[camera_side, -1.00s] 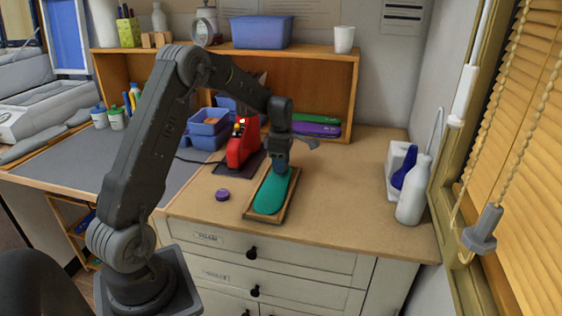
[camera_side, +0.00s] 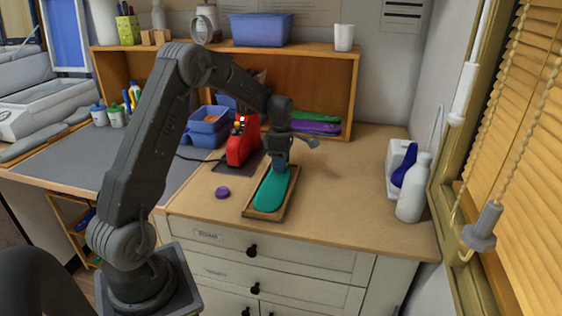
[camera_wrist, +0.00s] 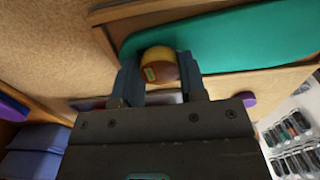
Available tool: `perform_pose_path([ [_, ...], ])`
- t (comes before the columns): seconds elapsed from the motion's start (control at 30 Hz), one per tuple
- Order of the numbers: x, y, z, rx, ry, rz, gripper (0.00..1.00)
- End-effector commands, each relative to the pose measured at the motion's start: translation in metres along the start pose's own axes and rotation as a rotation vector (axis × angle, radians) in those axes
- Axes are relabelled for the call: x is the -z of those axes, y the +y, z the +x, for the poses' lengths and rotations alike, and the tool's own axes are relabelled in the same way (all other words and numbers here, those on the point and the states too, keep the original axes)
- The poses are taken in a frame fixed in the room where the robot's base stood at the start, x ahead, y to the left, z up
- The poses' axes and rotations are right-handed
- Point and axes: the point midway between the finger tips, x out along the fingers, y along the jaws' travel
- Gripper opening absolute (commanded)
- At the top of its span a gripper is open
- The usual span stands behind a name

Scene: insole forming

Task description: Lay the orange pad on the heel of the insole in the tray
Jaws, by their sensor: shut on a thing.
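The teal insole (camera_side: 271,192) lies in a shallow wooden tray (camera_side: 249,215) on the worktop. It also shows in the wrist view (camera_wrist: 235,40), with its rounded end beside my fingers. My gripper (camera_side: 281,170) is over the far end of the insole, fingers pointing down. In the wrist view my gripper (camera_wrist: 160,76) is shut on the orange pad (camera_wrist: 158,56), which looks yellow-orange and brown with a small green mark. The pad overlaps the insole's end in that view; whether it touches the insole I cannot tell. The pad is hidden in the side view.
A red device (camera_side: 240,145) stands close to the left of my gripper. A purple disc (camera_side: 222,192) lies left of the tray. Blue bins (camera_side: 208,128) are at the back left. A white bottle (camera_side: 412,190) stands at the right. The worktop between tray and bottle is clear.

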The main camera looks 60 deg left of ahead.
Motion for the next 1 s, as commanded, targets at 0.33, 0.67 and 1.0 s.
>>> perform_pose_path([
  [0.33, 0.0001, -0.0003, 0.0005, 0.001, 0.001, 0.0, 0.53],
  [0.67, 0.0001, -0.0002, 0.0002, 0.001, 0.0, 0.0, 0.69],
  [1.0, 0.0001, -0.0001, 0.0, 0.0, 0.0, 0.0, 0.89],
])
